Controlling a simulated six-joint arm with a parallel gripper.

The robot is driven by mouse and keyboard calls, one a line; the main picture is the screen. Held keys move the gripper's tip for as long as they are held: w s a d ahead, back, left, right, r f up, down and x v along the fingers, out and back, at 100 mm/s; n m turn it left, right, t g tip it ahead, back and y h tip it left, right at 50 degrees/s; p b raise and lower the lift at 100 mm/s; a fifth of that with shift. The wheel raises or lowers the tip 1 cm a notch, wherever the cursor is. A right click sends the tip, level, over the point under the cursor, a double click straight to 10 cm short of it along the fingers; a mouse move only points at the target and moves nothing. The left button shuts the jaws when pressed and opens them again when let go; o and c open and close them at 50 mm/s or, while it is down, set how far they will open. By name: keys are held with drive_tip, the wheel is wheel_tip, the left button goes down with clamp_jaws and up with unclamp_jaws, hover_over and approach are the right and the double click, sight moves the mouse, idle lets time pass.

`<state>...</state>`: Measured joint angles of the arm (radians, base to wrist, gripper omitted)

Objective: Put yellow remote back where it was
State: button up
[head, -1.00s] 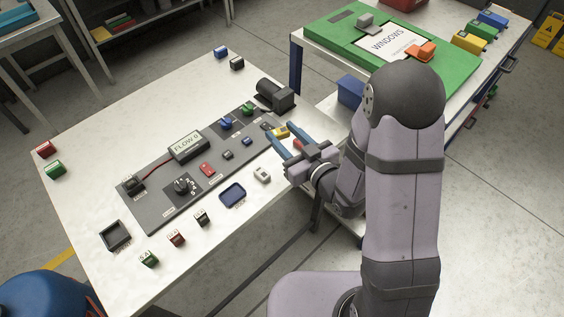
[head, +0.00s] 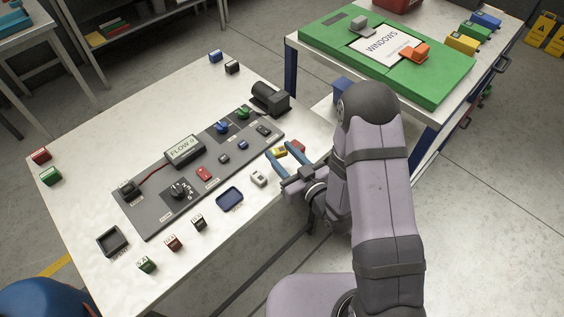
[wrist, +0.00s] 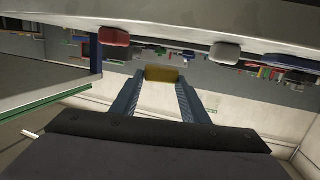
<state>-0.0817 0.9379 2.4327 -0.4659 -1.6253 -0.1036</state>
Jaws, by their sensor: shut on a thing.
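The yellow remote (head: 279,152) is held between the blue fingertips of my gripper (head: 279,153), near the table's right-hand edge. In the wrist view the yellow remote (wrist: 162,74) sits at the tips of my gripper (wrist: 161,78), with a finger on each side. It is between the white remote (head: 259,178) and the red remote (head: 298,147), roughly in line with them. The wrist view also shows the red remote (wrist: 114,37) at left and the white remote (wrist: 226,53) at right. I cannot tell whether the yellow remote touches the table.
A grey control panel (head: 150,220) with knobs and a FLOW display (head: 184,151) lies beside the gripper. A blue tray (head: 230,199) and a dark tray (head: 112,241) look empty. A black motor-like block (head: 270,98) stands behind. A green board (head: 440,82) is on the other table.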

sight(282, 163)
drive_tip(key=shift+f, duration=0.2)
drive_tip(key=shift+f, duration=1.85)
drive_tip(key=shift+f, duration=0.2)
drive_tip(key=o, duration=1.1)
drive_tip(key=shift+o, duration=0.2)
drive_tip(key=shift+r, duration=0.2)
drive_tip(key=b+v, duration=0.1)
drive_tip(key=v, duration=0.6)
drive_tip(key=shift+s, duration=0.25)
drive_tip(key=shift+d, duration=0.1)
